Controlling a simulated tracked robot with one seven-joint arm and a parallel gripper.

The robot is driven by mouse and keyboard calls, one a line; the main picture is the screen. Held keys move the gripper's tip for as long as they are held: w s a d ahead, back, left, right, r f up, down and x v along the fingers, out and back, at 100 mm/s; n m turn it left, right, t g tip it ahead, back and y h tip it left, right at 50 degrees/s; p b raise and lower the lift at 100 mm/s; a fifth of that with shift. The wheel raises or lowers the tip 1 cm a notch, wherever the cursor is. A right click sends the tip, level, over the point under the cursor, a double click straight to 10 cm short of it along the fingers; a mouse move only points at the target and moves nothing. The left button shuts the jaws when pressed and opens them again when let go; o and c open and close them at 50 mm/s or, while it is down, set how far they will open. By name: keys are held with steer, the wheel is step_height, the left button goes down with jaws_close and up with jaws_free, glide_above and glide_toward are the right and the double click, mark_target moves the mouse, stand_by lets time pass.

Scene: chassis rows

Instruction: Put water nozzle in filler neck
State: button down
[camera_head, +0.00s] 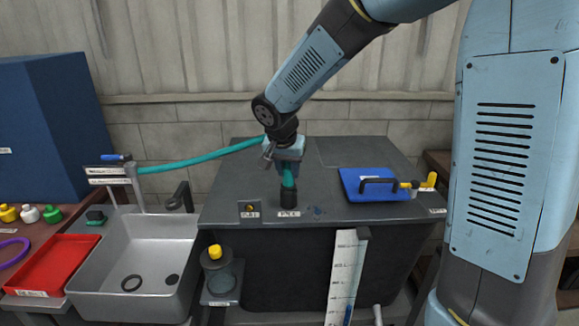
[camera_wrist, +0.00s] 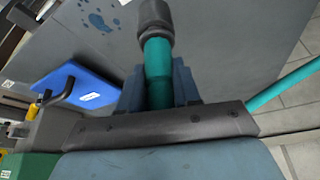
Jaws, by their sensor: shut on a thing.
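My gripper (camera_head: 288,166) is shut on the teal water nozzle (camera_head: 288,178), above the dark tank top (camera_head: 340,207). The nozzle points down, and its hose (camera_head: 205,158) runs left to the sink tap. A black cylinder (camera_head: 289,198) sits at the nozzle's lower end, just behind a small white label on the tank top. In the wrist view, the nozzle (camera_wrist: 157,70) shows between the fingers (camera_wrist: 158,88) and meets a dark ringed cylinder (camera_wrist: 155,18). I cannot tell whether this is the filler neck or the nozzle's own tip, nor how deep any insertion is.
A blue lid with a black handle (camera_head: 358,190) lies on the tank top to the right. A grey sink (camera_head: 140,255) and a red tray (camera_head: 55,265) stand left. A white gauge strip (camera_head: 344,275) is on the tank's front. The tank top behind my gripper is clear.

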steer(key=shift+f, duration=0.3)
steer(key=c, duration=0.7)
jaws_free()
steer(key=v, duration=1.3)
steer(key=shift+r, duration=0.35)
